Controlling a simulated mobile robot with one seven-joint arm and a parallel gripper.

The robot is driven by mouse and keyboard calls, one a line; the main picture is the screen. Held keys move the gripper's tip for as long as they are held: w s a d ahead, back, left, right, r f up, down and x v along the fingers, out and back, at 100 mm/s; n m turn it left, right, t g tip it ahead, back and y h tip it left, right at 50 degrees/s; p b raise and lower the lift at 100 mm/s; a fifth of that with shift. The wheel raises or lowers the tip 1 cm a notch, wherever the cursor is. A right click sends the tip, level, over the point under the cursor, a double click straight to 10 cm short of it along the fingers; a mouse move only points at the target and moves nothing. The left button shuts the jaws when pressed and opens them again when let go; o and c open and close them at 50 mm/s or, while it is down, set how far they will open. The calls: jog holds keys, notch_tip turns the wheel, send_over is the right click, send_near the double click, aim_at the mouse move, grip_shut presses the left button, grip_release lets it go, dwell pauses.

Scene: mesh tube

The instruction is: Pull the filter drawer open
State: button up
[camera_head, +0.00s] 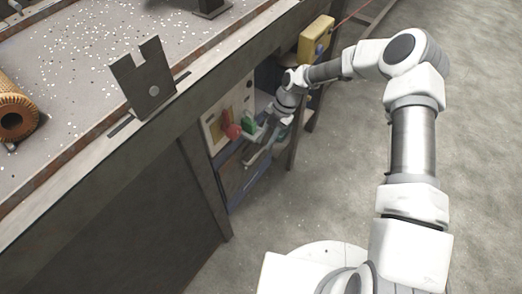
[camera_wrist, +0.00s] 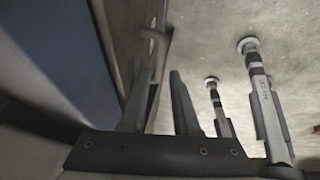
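The filter drawer appears to be the dark front (camera_head: 236,176) below the control panel under the bench. It looks shut, flush with the cabinet. In the wrist view its brown-grey front (camera_wrist: 122,30) is at upper left, with a pale bent bar handle (camera_wrist: 157,38). My gripper (camera_head: 262,143) is low beside this front in the head view. In the wrist view the two fingers of my gripper (camera_wrist: 160,72) stand apart, with the handle seen between or just beyond their tips. I cannot tell whether they touch it.
A panel with a red knob (camera_head: 232,131) and a green part (camera_head: 248,121) sits just above. A yellow box (camera_head: 316,38) hangs farther along the bench. The bench top (camera_head: 75,85) holds a ribbed copper-coloured tube (camera_head: 14,110) and a notched plate (camera_head: 146,82). Open floor lies right.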

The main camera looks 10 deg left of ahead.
aim_at(259, 153)
jog(key=shift+b+x, duration=0.45)
jog(key=shift+x, duration=1.85)
grip_shut()
